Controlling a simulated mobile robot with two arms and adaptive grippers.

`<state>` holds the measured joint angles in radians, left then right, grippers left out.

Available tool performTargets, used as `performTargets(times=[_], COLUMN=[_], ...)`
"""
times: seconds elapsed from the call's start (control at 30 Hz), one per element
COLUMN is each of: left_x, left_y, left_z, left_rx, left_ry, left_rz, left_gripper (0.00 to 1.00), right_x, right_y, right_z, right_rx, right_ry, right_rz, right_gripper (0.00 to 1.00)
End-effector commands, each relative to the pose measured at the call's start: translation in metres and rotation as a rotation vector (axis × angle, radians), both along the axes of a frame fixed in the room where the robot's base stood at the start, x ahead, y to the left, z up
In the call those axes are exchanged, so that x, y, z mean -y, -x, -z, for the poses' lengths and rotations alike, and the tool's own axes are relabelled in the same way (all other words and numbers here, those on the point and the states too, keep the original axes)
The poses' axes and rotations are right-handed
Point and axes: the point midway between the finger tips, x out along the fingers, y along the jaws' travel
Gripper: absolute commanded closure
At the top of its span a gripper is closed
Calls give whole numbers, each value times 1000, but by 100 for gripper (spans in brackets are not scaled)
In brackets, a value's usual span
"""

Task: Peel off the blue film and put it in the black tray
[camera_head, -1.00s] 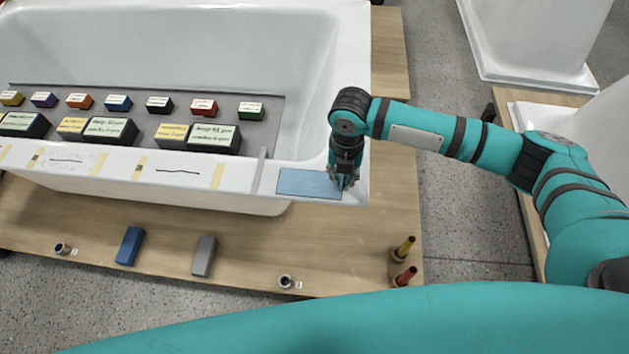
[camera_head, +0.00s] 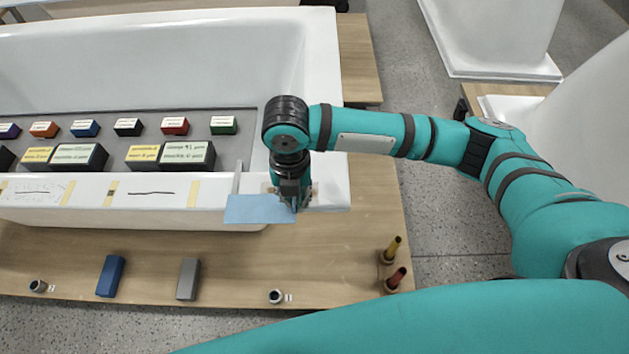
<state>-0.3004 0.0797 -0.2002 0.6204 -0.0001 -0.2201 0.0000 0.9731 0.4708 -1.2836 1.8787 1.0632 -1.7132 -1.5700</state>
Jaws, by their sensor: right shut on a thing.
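The blue film (camera_head: 255,209) is a flat, pale blue sheet at the right end of the bathtub's front rim. My right gripper (camera_head: 296,207) points down and is shut on the film's right edge. The film appears lifted off the rim and reaches out over the tub's front face. The fingertips are small and partly hidden by the gripper's own body. I cannot make out a black tray in this view. My left gripper is not in view.
The white bathtub (camera_head: 325,60) holds a grey board (camera_head: 120,153) with several coloured, labelled blocks. On the wooden platform (camera_head: 335,262) lie a blue block (camera_head: 110,276), a grey block (camera_head: 188,279) and small cups. Two upright coloured handles (camera_head: 392,249) stand at its right.

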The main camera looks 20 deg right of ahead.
Motion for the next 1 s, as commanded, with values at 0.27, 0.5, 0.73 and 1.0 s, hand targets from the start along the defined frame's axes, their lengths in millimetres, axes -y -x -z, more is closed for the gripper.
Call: performTargets(times=[0.27, 0.5, 0.73, 1.0], left_x=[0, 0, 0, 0], left_y=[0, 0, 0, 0], left_z=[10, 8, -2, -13], left_rx=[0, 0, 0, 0], left_ry=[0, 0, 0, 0], left_rz=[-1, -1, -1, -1], left_gripper=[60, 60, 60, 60], right_x=[-51, -65, -66, -65], right_y=[32, 41, 42, 41], right_z=[-5, -11, -20, -30], right_rx=[1, 0, 0, 0], right_ry=[-2, 0, 0, 0], right_rz=[-3, 1, 2, 2], right_gripper=[100, 100, 100, 100])
